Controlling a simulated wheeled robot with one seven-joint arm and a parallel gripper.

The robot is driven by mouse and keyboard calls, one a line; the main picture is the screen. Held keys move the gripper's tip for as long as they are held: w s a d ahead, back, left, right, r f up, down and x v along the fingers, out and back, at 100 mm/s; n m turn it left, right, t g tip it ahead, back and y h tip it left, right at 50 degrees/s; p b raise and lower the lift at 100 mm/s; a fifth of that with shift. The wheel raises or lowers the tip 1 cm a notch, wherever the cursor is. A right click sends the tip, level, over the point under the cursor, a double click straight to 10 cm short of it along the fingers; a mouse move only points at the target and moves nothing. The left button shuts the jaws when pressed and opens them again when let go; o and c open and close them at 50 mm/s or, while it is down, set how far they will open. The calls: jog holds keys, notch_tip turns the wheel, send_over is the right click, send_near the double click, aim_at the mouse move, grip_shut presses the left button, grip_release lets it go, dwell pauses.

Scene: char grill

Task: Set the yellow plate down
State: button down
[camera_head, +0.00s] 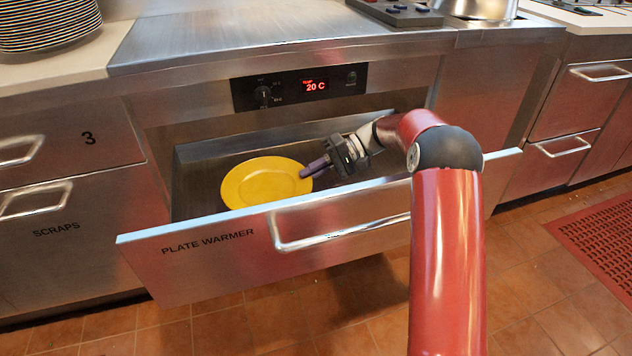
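The yellow plate (262,184) is roughly level inside the open plate warmer drawer (190,243), left of its middle and close to the front panel. My gripper (306,172) reaches in from the right, with its fingertips at the plate's right rim. The fingers look close together and shut on that rim. I cannot tell whether the plate's underside touches the drawer floor or is held a little above it.
The drawer's front panel with its long handle (340,232) stands before the plate. The warmer's control panel (300,87) and steel counter (240,32) are above. A plate stack (45,25) stands at the upper left. Drawer floor is bare left of the plate.

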jog(key=shift+a+f, duration=0.1)
jog(key=shift+f, duration=1.8)
jog(key=shift+f, duration=0.15)
jog(key=c, duration=1.6)
grip_release()
jog(key=v, duration=1.2)
jog(key=shift+b, duration=0.35)
jog(key=shift+s+r, duration=0.1)
jog(key=shift+r, duration=0.15)
